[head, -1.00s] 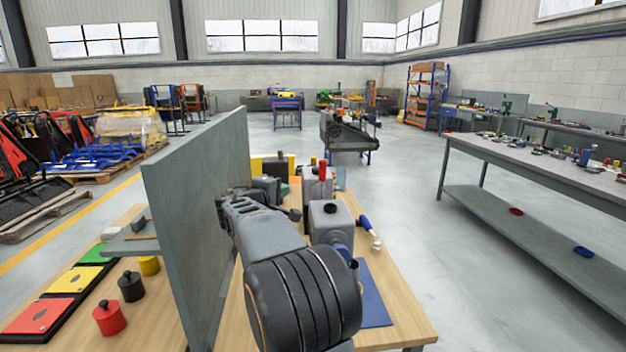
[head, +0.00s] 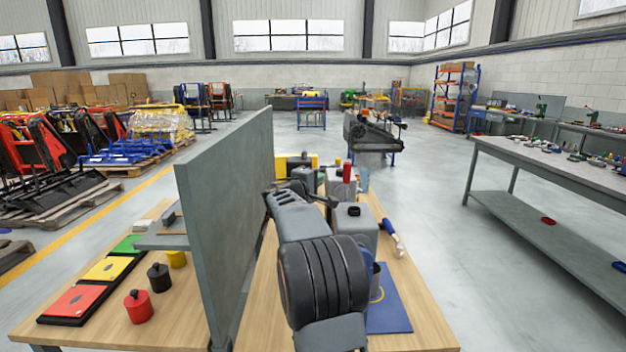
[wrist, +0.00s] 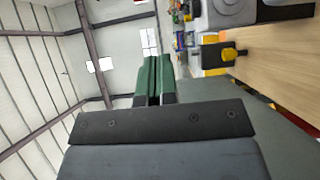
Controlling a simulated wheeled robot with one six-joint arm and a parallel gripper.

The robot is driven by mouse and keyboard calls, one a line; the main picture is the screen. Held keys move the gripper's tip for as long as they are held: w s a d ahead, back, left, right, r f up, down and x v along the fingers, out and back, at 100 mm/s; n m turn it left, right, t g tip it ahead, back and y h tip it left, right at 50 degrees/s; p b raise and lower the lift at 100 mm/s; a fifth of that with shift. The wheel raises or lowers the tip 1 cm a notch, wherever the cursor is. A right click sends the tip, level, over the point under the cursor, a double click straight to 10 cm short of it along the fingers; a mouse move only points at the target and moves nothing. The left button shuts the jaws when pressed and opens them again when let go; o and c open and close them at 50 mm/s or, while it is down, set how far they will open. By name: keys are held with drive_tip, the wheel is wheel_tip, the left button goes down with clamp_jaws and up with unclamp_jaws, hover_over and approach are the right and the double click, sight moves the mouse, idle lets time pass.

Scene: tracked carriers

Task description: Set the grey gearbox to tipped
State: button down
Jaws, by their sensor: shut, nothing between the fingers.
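Grey box-shaped housings stand on the wooden bench behind my arm in the head view. The nearer one (head: 357,222) has a dark cap on top and is partly covered by my arm. Another (head: 338,186) stands behind it beside a red cylinder. I cannot tell for sure which is the grey gearbox, nor its tilt. A grey body (wrist: 228,12) shows cut off at the top edge of the wrist view. My gripper (wrist: 153,80) has its green fingers together, empty and apart from that body. In the head view its fingertips are hard to make out.
A tall grey panel (head: 232,220) divides the bench just left of my arm. Left of it are coloured plates and red (head: 138,306), black and yellow pots. A blue mat (head: 390,303) and a blue-handled tool (head: 393,238) lie to the right. A black-and-yellow object (wrist: 228,54) is near my gripper.

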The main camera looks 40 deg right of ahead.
drive_tip(key=d+p, duration=0.1)
drive_tip(key=d, duration=0.7)
drive_tip(key=shift+s+p, duration=0.35)
drive_tip(key=shift+p, duration=0.05)
drive_tip(key=shift+a, duration=0.1)
